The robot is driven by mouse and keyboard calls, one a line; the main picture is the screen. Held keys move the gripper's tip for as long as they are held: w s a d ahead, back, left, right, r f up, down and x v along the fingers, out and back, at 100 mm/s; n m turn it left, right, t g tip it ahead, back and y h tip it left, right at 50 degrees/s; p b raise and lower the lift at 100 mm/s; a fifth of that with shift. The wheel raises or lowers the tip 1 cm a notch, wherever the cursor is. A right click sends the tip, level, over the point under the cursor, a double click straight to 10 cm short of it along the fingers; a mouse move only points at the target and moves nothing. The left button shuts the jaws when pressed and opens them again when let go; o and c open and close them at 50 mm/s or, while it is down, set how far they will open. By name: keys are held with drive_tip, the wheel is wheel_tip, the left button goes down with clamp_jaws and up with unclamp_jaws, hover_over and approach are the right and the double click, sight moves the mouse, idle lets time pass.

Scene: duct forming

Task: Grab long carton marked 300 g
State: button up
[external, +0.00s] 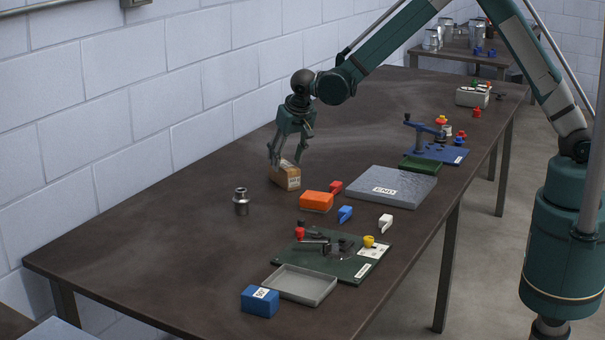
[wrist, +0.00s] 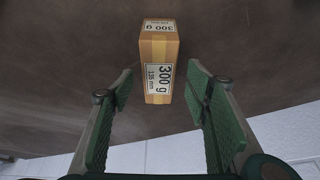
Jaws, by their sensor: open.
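The long carton (external: 286,177) is a tan box on the dark table, left of the grey slab. In the wrist view the carton (wrist: 159,52) shows a white label reading 300 g and 125 mm, and a second 300 g label on its far end. My gripper (external: 286,158) is just above and at the carton in the external view. In the wrist view my gripper (wrist: 161,92) is open, its green finger pads on either side of the carton's near end, with gaps on both sides. Nothing is held between the pads.
A metal weight (external: 241,202) stands left of the carton. An orange block (external: 316,201) lies close to its right, beside a red piece (external: 336,187). The grey slab (external: 391,188) is farther right. The table behind and left of the carton is clear up to the wall.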

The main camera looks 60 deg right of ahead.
sight(285, 165)
drive_tip(key=shift+x, duration=2.6)
drive_tip(key=shift+d, duration=0.1)
drive_tip(key=c, duration=1.2)
drive_tip(key=shift+o, duration=0.2)
drive_tip(key=shift+r, duration=0.2)
drive_tip(key=shift+r, duration=4.85)
